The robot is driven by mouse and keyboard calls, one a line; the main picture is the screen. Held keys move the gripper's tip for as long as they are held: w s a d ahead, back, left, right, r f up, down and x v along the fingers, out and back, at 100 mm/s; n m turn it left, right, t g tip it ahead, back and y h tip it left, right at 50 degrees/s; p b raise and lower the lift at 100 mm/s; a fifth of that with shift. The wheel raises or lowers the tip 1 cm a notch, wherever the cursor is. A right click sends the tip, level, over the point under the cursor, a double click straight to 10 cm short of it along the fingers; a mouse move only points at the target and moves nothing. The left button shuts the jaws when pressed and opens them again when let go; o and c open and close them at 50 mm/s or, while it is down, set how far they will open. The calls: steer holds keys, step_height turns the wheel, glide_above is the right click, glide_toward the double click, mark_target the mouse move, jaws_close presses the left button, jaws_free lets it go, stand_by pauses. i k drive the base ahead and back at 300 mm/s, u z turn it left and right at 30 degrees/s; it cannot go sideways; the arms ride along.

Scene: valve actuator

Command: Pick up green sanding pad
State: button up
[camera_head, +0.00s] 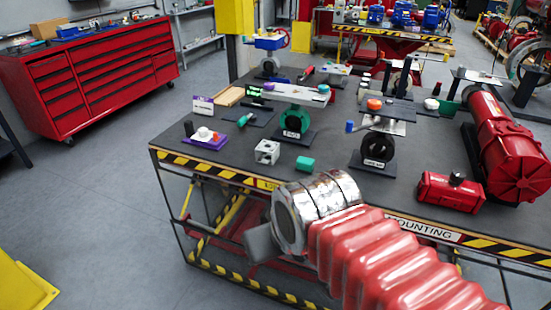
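A small green block (304,163), which looks like the green sanding pad, lies on the dark table top (225,165) near its front edge. It is just right of a light grey metal cube with a hole (267,152). Another dark green piece (448,108) lies farther back at the right. My arm, with a red bellows sleeve and a shiny metal end, reaches in from the lower right. A grey part of my gripper (262,244) shows below and in front of the table edge, apart from the green block. Its fingers cannot be made out.
A valve on a green stand (293,122) and one on a black stand (377,148) rise behind the block. A purple tray with small parts (204,140) is at left. A red actuator (508,150) and red box (450,191) are at right. The striped front edge borders the table.

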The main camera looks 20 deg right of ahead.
mark_target(305, 165)
steer(key=u, duration=0.35)
steer(key=i, duration=1.15)
steer(key=u, duration=0.2)
